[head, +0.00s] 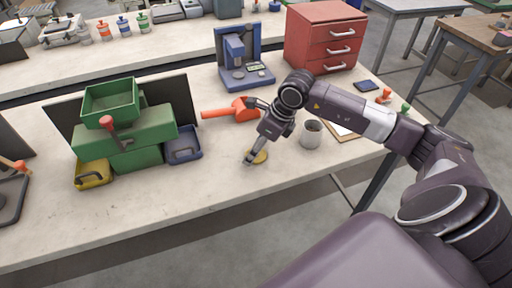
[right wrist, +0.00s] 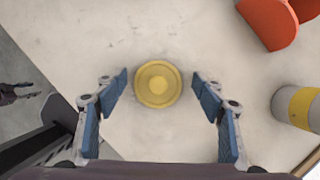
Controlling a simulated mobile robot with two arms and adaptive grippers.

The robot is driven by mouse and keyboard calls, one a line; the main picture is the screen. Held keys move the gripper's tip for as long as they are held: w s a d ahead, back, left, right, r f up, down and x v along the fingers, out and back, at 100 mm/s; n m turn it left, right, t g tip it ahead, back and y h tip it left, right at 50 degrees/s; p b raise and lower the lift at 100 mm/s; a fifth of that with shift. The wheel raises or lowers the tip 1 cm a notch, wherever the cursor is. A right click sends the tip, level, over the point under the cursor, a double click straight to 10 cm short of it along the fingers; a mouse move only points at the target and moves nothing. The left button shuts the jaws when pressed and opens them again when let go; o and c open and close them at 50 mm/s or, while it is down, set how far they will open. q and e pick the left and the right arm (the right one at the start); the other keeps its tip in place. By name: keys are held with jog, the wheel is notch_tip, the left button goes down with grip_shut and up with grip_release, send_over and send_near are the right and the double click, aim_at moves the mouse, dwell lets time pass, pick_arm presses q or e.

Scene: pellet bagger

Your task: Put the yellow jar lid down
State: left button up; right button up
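The yellow jar lid (head: 261,156) lies flat on the pale worktop near its front edge. In the right wrist view the round lid (right wrist: 158,83) sits between my two blue-padded fingers, with a gap on each side. My right gripper (head: 254,157) points down at the lid and is open. The right wrist view shows its fingertips (right wrist: 160,78) spread wide and not touching the lid. The gripper partly hides the lid in the head view. My left gripper is not in view.
An orange-red scoop (head: 230,110) lies behind the gripper. A grey cup (head: 311,133) stands to the right, beside a clipboard (head: 343,130). The green bagger with hopper (head: 110,100) and bins stands left. The worktop (head: 200,185) front-left of the lid is clear.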

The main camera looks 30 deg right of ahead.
jog(key=shift+r, duration=0.2)
jog(key=shift+s+d+r, duration=0.1)
jog(key=shift+r, duration=0.15)
jog(key=b+v, duration=0.2)
jog(key=v, duration=0.9)
jog(key=shift+r, duration=0.2)
